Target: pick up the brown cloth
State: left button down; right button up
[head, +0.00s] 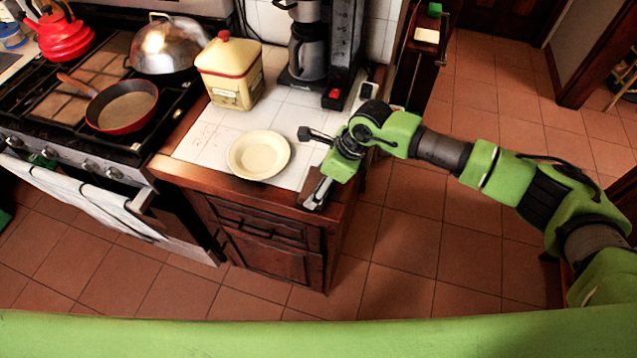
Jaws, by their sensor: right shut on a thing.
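My right gripper (312,196) reaches in from the right, low over the front right corner of the tiled counter. It is shut, with its fingertips at the brown wooden edge. A small brown patch at the fingertips seems to be the brown cloth, but it blends with the dark wood and its outline cannot be made out. My left gripper is not in view.
A cream plate (259,155) lies on the counter (205,137) just left of my right gripper. A red pan (122,106) is on the stove. The floor right of the counter is clear.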

jog(key=shift+r+b, duration=0.3)
jog(key=shift+b, duration=0.05)
jog(key=s+a+r+b, duration=0.1)
jog(key=r, duration=0.1)
jog(key=s+r+b, duration=0.1)
jog(key=r, duration=0.1)
jog(key=s+a+r+b, duration=0.1)
jog(key=r, duration=0.1)
jog(key=shift+s+a+r+b, duration=0.25)
jog(key=shift+a+r+b, duration=0.1)
jog(key=shift+r, duration=0.05)
jog(key=s+a+r+b, duration=0.3)
jog(key=s+a+r, duration=0.2)
jog(key=s, duration=0.3)
jog(key=shift+a+r, duration=0.15)
jog(key=shift+o, duration=0.9)
jog(key=shift+c, duration=0.9)
jog(key=shift+b, duration=0.3)
